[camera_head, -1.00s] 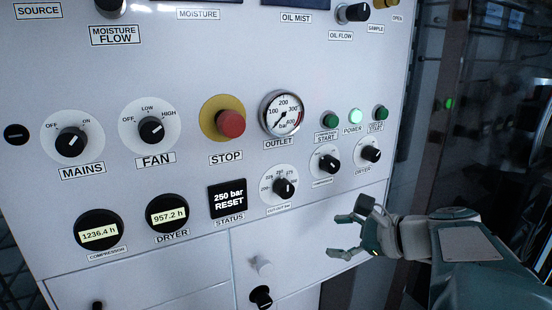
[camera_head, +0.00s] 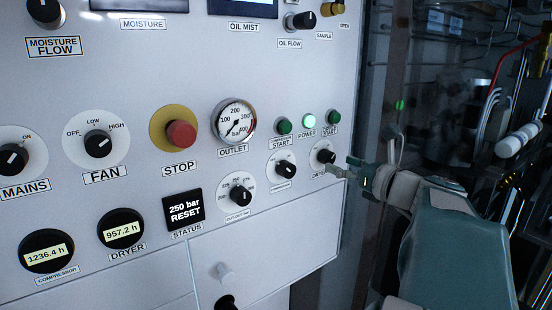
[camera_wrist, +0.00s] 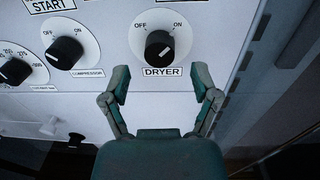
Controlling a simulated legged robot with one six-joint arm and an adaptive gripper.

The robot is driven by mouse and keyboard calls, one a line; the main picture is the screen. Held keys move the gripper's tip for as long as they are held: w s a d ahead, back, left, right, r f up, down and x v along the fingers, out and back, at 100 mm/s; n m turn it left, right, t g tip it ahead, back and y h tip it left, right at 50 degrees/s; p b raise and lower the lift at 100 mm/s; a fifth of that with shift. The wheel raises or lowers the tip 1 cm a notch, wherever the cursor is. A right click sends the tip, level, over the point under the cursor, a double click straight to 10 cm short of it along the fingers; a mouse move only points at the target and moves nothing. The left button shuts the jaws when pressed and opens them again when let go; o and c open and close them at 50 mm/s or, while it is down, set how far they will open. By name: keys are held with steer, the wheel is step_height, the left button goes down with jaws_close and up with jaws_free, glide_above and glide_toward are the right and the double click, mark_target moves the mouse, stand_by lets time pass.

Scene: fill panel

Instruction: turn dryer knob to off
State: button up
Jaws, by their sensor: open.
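The dryer knob (camera_head: 326,156) is a black knob on a white round dial at the right end of the panel's lower knob row. In the wrist view the dryer knob (camera_wrist: 159,45) sits above its DRYER label, with OFF at upper left and ON at upper right. In the head view my gripper (camera_head: 340,168) is at the panel's right edge beside the knob, partly overlapping the label.
The compressor knob (camera_wrist: 64,53) is just left of the dryer knob. The cut-out knob (camera_head: 240,196) is further left. Green buttons (camera_head: 284,126) and the red stop button (camera_head: 181,133) are above. Pipes (camera_head: 505,90) stand to the right of the panel.

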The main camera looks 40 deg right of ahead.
mark_target(331, 160)
steer(key=shift+w, duration=1.8)
steer(key=shift+c, duration=0.3)
jaws_close()
